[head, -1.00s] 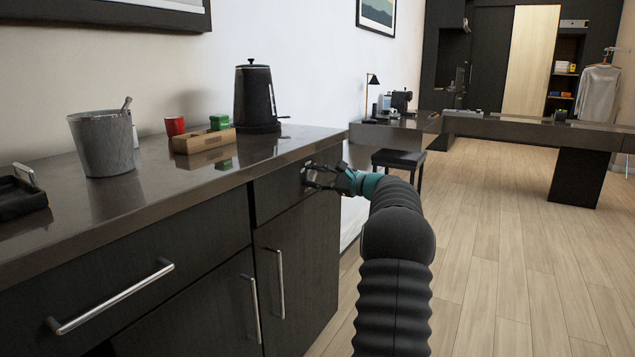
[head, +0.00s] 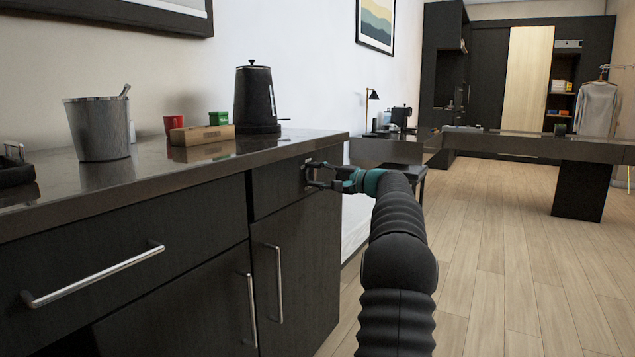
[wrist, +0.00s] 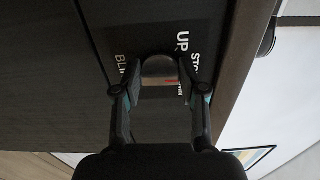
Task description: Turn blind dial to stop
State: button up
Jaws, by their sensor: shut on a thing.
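The blind dial (wrist: 159,66) shows in the wrist view as a round, pale metallic knob with a reddish mark near its lower edge. It sits on a dark panel (wrist: 140,25) with white lettering; "UP" reads clearly, while words starting "BL" and "ST" are partly covered. My gripper (wrist: 160,76) is shut on the dial, with one finger on each side. In the head view, my gripper (head: 311,174) reaches to the right end of the dark cabinet front, just below the countertop. There the fingers mostly hide the dial.
The countertop (head: 215,165) overhangs close above my gripper. A black kettle (head: 256,98), a wooden box (head: 203,134), a red cup (head: 174,125) and a grey bucket (head: 99,128) stand on it. Bar handles (head: 277,285) stick out below. Floor (head: 490,260) to the right is clear.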

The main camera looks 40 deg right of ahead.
jog(key=shift+n, duration=0.3)
jog(key=o, duration=1.1)
jog(key=shift+o, duration=0.2)
jog(key=v, duration=1.2)
